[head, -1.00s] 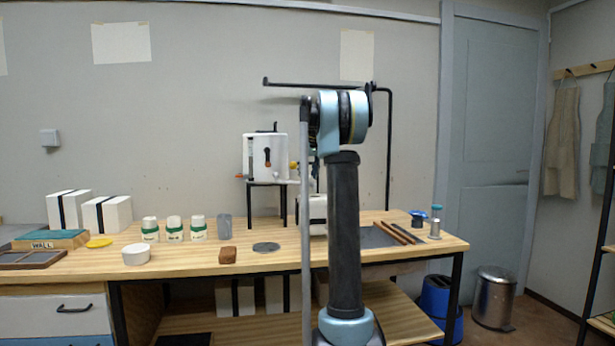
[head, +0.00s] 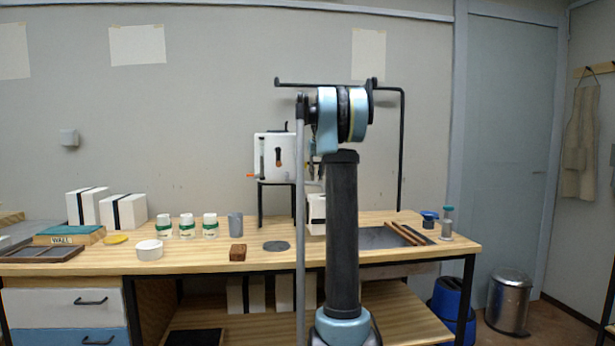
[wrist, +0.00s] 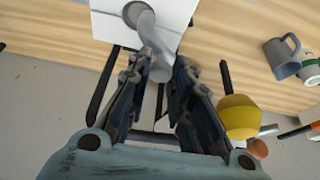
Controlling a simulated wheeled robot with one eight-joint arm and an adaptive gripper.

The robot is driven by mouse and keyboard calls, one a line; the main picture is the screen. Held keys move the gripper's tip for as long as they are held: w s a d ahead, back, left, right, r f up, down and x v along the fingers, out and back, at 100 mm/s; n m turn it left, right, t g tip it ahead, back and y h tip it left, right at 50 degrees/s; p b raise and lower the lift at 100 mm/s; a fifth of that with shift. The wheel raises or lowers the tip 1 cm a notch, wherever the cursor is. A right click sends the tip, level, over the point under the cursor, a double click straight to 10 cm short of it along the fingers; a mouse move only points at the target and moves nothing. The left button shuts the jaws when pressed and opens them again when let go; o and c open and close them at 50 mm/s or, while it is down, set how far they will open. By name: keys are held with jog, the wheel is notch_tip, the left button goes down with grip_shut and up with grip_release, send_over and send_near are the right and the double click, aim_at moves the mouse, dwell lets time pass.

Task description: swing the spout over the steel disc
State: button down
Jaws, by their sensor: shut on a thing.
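The spout (wrist: 155,45) is a smooth grey bent tube in the wrist view. Its near end lies between the fingertips of my gripper (wrist: 158,80), which is shut on it. In the head view my arm hides my gripper and the spout. A white tank (head: 275,157) stands on a black stand behind the disc.
On the wooden bench (head: 190,257), a brown block (head: 237,254), a grey mug (head: 235,224) and several jars stand left of the disc.

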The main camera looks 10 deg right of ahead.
jog(key=shift+s+a, duration=0.1)
jog(key=shift+a, duration=0.05)
jog(key=c, duration=1.4)
grip_release()
jog(key=shift+a, duration=0.15)
